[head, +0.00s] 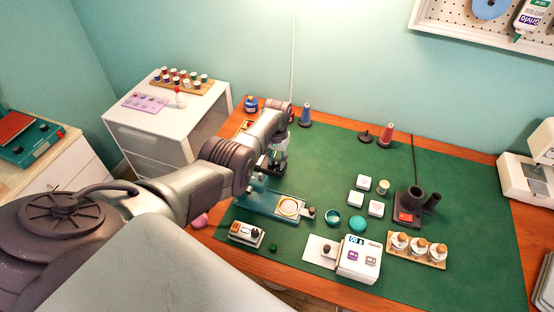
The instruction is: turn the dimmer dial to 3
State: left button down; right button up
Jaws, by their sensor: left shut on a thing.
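My left arm reaches in from the left over the green mat, bends at the back and comes down. My left gripper (274,158) is at its end, just behind the teal stand (262,208). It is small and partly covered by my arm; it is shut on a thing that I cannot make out. I cannot pick out the dimmer dial or its number for sure. A small grey box (240,236) with a dark knob and an orange-brown panel lies in front of the stand, apart from the gripper. My right gripper is out of view.
A white device with a display (360,262), white blocks (376,208), a dark holder (409,204) and a wooden rack of jars (417,250) stand right of the stand. Thread cones (305,118) stand at the back. The mat's right part (480,220) is clear.

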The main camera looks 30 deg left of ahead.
aim_at(277, 161)
pick_arm(q)
jog(key=c, duration=0.8)
grip_release()
jog(key=shift+c, duration=0.2)
jog(key=shift+r, duration=0.1)
notch_tip(277, 161, up, 12)
jog(key=shift+f, duration=0.2)
